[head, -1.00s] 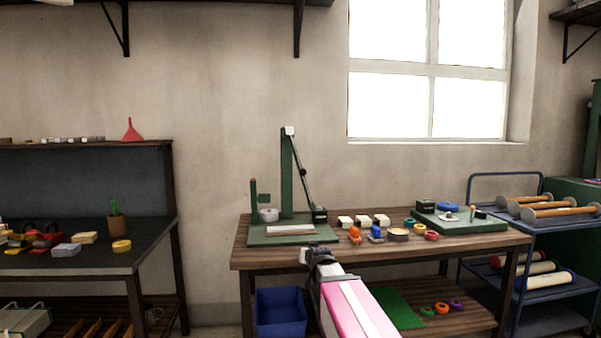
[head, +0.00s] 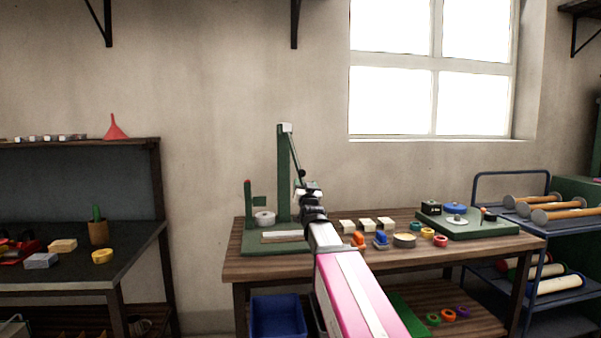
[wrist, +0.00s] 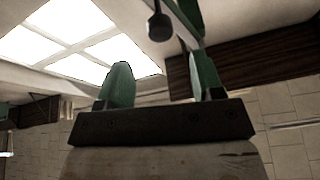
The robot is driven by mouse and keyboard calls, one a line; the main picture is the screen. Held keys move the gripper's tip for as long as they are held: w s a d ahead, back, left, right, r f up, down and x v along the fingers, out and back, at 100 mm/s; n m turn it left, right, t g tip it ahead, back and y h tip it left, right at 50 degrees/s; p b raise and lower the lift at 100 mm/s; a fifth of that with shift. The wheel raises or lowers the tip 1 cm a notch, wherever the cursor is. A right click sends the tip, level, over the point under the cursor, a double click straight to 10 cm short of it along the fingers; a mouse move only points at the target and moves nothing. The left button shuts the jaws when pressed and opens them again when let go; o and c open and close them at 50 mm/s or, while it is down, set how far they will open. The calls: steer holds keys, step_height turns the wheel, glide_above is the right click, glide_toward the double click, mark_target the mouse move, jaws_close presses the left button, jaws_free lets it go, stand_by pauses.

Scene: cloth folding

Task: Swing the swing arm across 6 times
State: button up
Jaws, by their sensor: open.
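The swing arm (head: 297,158) is a thin dark rod hung from the white-capped top of a green post (head: 284,180). The post stands on a green base (head: 250,246) at the left of the wooden table. My gripper (head: 308,188) is raised in front of the rod, right of the post. In the wrist view its two green fingers (wrist: 160,82) are apart with nothing between them. A dark round knob (wrist: 160,27) shows beyond them, probably on the swing arm.
A short green post (head: 249,203) with a red tip and a white round piece (head: 264,218) stand left of the tall post. Cream blocks (head: 366,224) and coloured rings (head: 428,233) lie to the right on the wooden table (head: 300,268). The air above them is clear.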

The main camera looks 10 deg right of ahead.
mark_target(302, 175)
steer(key=x, duration=1)
steer(key=shift+w, duration=0.25)
jaws_close()
